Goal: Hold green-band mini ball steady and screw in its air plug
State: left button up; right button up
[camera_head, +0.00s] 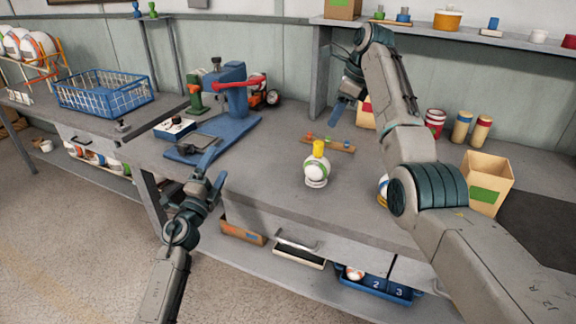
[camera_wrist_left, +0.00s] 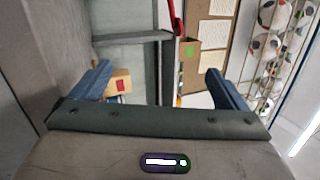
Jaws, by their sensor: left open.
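The green-band mini ball (camera_head: 316,168) is white with a green band and sits upright on a white ring stand (camera_head: 316,184) on the grey bench. A yellow cylinder (camera_head: 319,148) stands on top of the ball; I cannot tell whether it is the air plug. A wooden strip (camera_head: 340,147) with several small coloured pieces lies behind it. My left gripper (camera_head: 211,173) is open and empty, left of the ball near the bench's front edge, well apart from it. My right gripper (camera_head: 342,107) is above the back of the bench, behind the ball; its jaw opening is unclear.
Another ball (camera_head: 382,187) is partly hidden behind my right arm. A blue press with a red handle (camera_head: 236,95) stands left, with a blue wire basket (camera_head: 104,92) beyond. A tan box (camera_head: 487,182) and cylinders stand right. The bench between press and ball is clear.

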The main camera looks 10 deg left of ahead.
pick_arm(q)
jog(key=w+d+r+m+g+h, duration=0.3)
jog(key=d+m+g+h, duration=0.2)
jog(key=d+m+h, duration=0.45)
jog(key=m+g+y, duration=0.2)
jog(key=m+g, duration=0.6)
jog(key=m, duration=0.5)
send_near(319, 168)
jog(key=w, duration=0.2)
jog(key=w+a, duration=0.1)
jog(key=w, duration=0.1)
jog(key=shift+f, duration=0.1)
jog(key=shift+s+d+f+m+g+y, duration=0.1)
jog(key=shift+d+f+m+g+y, duration=0.2)
jog(key=shift+m+g, duration=0.25)
jog(key=x, duration=1)
jog(key=shift+d+f, duration=0.2)
jog(key=shift+f, duration=0.2)
